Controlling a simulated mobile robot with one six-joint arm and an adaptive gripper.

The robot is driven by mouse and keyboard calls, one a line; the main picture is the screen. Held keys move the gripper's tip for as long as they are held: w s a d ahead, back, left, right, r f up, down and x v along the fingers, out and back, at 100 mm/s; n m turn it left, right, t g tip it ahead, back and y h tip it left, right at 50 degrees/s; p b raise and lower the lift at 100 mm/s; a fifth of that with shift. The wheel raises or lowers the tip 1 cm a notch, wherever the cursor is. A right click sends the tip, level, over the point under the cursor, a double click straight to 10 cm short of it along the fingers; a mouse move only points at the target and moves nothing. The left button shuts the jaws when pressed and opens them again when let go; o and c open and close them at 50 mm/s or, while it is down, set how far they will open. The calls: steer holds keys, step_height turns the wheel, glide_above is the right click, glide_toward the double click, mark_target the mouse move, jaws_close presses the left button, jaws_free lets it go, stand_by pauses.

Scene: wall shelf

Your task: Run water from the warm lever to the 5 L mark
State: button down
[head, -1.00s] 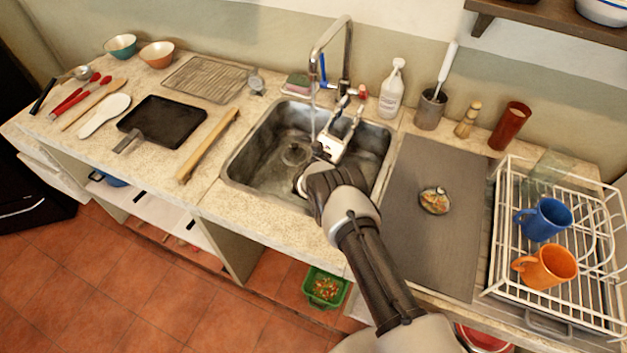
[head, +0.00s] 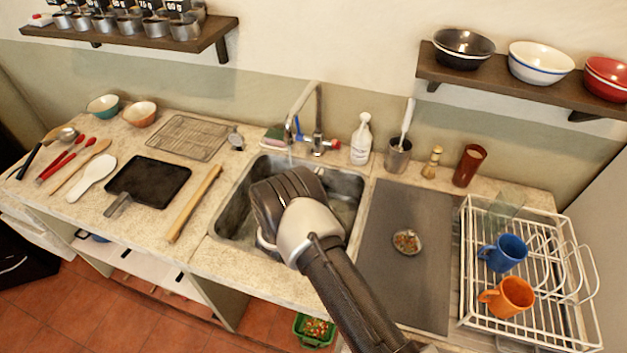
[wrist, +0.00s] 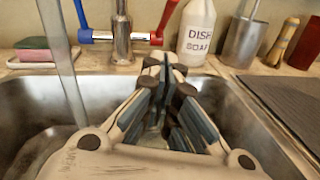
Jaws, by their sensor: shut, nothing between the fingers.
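The tap (head: 318,125) stands behind the sink (head: 240,205). In the wrist view the tap (wrist: 122,40) has a blue lever (wrist: 82,14) pointing up on its left. Its warm red lever (wrist: 168,18) slants up to the right. A stream of water (wrist: 68,75) falls at the left into the sink (wrist: 255,125). My gripper (wrist: 166,62) is shut and empty over the sink, its tips in front of and below the red lever, apparently apart from it. In the head view my arm hides the fingers and much of the basin. I see no 5 L mark.
A soap bottle (head: 361,138), brush holder (head: 397,155) and sponge (head: 275,135) stand near the tap. A grey mat (head: 385,265) and white dish rack (head: 465,260) with mugs lie right. A rolling pin (head: 194,204) and black tray (head: 150,180) lie left.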

mark_target(335, 142)
steer(key=w+d+r+b, duration=0.1)
steer(key=w+d+r, duration=0.1)
steer(key=w+d, duration=0.2)
steer(key=shift+w+r, duration=0.3)
steer(key=shift+w, duration=1.35)
steer(key=shift+r, duration=0.1)
steer(key=shift+w+r+g+p, duration=0.1)
steer(key=shift+r+g+p, duration=0.15)
steer(key=shift+g+p, duration=0.05)
steer(key=shift+w+r+y, duration=0.1)
steer(key=shift+r+y, duration=0.05)
steer(key=shift+y, duration=0.15)
steer(key=shift+w+d+r+g+y+b, duration=0.2)
steer(key=shift+w+r+g, duration=0.15)
steer(key=shift+w+r, duration=0.35)
steer(key=shift+w+d+r+g+y+b, duration=0.15)
steer(key=shift+w+d+r+g, duration=0.2)
steer(key=shift+w+r, duration=0.3)
steer(key=shift+w+d+r+g+y+b, duration=0.15)
steer(key=shift+w+r+g, duration=0.35)
steer(key=shift+r, duration=0.4)
